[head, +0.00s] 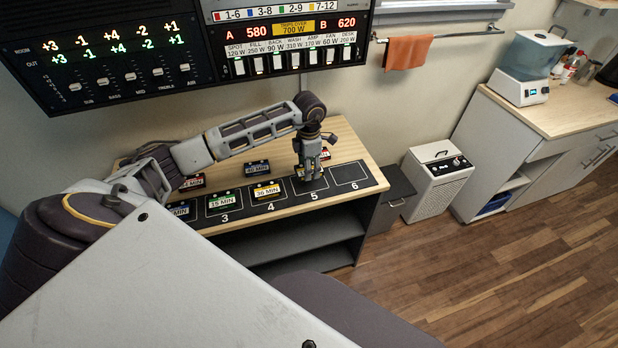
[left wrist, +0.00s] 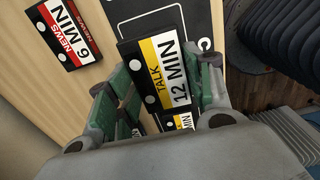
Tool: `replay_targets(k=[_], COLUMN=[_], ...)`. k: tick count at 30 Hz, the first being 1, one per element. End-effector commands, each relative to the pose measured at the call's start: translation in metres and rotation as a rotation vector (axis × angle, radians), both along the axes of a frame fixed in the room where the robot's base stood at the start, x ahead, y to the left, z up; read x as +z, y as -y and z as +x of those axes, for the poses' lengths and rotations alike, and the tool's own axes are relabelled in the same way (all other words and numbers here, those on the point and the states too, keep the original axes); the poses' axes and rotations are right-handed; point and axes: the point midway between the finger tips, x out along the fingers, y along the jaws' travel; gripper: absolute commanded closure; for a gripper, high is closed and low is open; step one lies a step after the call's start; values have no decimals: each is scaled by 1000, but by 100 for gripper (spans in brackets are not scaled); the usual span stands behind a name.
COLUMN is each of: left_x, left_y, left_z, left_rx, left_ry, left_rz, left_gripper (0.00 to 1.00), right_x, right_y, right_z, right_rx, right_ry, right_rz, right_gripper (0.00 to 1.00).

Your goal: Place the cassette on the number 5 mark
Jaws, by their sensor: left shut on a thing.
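My left gripper (head: 311,177) points down over the number 5 mark (head: 313,195) on the black mat. It is shut on a black cassette with a yellow TALK label reading 12 MIN (left wrist: 166,68), seen between the fingers in the left wrist view. In the head view the fingers mostly hide this cassette. I cannot tell whether it touches the mat. The printed 5 shows just in front of the gripper. My right gripper is not in view.
On the mat (head: 352,189), slot 6 is empty, slot 4 holds a yellow cassette (head: 267,191) and slot 3 a green one (head: 224,202). A panel (head: 110,55) hangs above.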

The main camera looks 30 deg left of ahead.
Motion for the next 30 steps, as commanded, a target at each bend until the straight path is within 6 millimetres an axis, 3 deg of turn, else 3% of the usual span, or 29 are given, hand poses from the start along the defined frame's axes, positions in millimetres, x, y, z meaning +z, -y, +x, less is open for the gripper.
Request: replay_targets(k=[8,15,24,30], left_x=[0,-15,-44,-50], left_y=[0,0,0,0], left_z=[0,0,0,0], left_rx=[0,0,0,0], left_ry=[0,-1,-1,1], left_rz=[0,-1,-1,-1], left_gripper=[73,73,73,73], right_x=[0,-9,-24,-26], right_y=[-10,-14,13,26], right_z=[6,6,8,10], right_rx=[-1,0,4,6], right_ry=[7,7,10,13], right_rz=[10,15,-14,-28], right_gripper=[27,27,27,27])
